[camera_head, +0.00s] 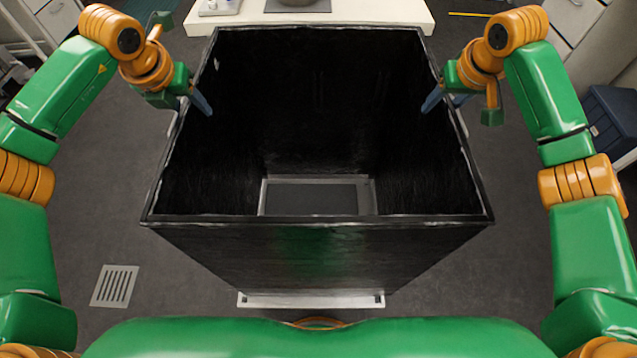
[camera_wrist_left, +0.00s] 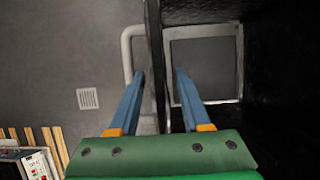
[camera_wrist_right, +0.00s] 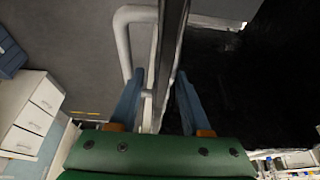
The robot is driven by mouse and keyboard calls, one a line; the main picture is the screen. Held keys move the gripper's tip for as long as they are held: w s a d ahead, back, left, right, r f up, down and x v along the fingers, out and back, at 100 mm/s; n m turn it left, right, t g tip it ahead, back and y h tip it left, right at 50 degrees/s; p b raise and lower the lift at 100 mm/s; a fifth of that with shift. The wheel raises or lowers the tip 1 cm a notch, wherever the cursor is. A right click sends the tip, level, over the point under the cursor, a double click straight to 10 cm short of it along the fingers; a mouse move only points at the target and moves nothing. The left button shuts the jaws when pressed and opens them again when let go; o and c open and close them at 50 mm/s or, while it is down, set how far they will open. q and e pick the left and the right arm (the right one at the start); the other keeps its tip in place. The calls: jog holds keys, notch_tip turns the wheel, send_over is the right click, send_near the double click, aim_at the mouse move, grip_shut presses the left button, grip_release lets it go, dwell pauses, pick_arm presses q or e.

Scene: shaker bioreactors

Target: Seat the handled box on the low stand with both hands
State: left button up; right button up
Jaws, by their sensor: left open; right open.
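The handled box (camera_head: 320,250) is a large, black, open-topped box in the middle of the head view. Pale tubular handles show outside its side walls, one in the left wrist view (camera_wrist_left: 128,55) and one in the right wrist view (camera_wrist_right: 122,45). The low stand (camera_head: 310,300) shows as a pale bar under the front; whether the box rests on it I cannot tell. My left gripper (camera_wrist_left: 160,73) is open, its fingers on either side of the left wall's rim. My right gripper (camera_wrist_right: 161,76) is open and straddles the right wall's rim likewise.
A white table (camera_head: 385,14) with small items stands behind the box. A floor grate (camera_head: 115,286) lies at the front left. A dark blue bin (camera_head: 612,122) and white drawers stand at the right. The grey floor beside the box is clear.

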pick_arm(q)
jog(key=shift+x, duration=1.1)
pick_arm(e)
jog(key=shift+x, duration=1.1)
pick_arm(q)
grip_shut()
pick_arm(e)
grip_shut()
